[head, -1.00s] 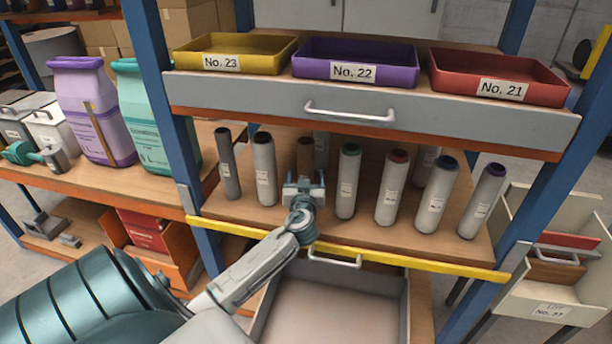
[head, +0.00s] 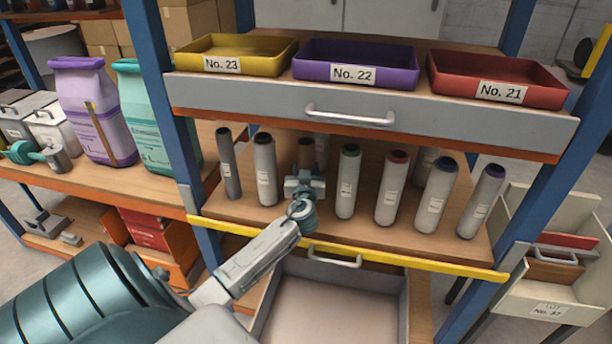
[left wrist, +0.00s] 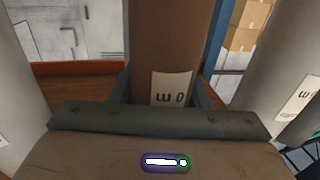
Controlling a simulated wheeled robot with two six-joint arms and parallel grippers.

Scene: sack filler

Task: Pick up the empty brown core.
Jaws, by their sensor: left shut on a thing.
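The brown core (head: 305,150) stands upright on the wooden shelf in the head view, in the row of rolls, with its lower part hidden behind my gripper. My left gripper (head: 304,180) is at the core and shut on it. In the left wrist view the brown core (left wrist: 170,45) rises between the gripper's jaws and carries a white label (left wrist: 171,88). Whether its base touches the shelf is hidden. My right gripper is not in view.
A grey-white roll (head: 264,168) stands to the left and a green-ended roll (head: 347,182) close to the right. Another roll (head: 321,150) stands just behind. A drawer (head: 390,118) with coloured trays hangs above. Below the shelf's yellow edge (head: 400,260) is an open drawer (head: 330,300).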

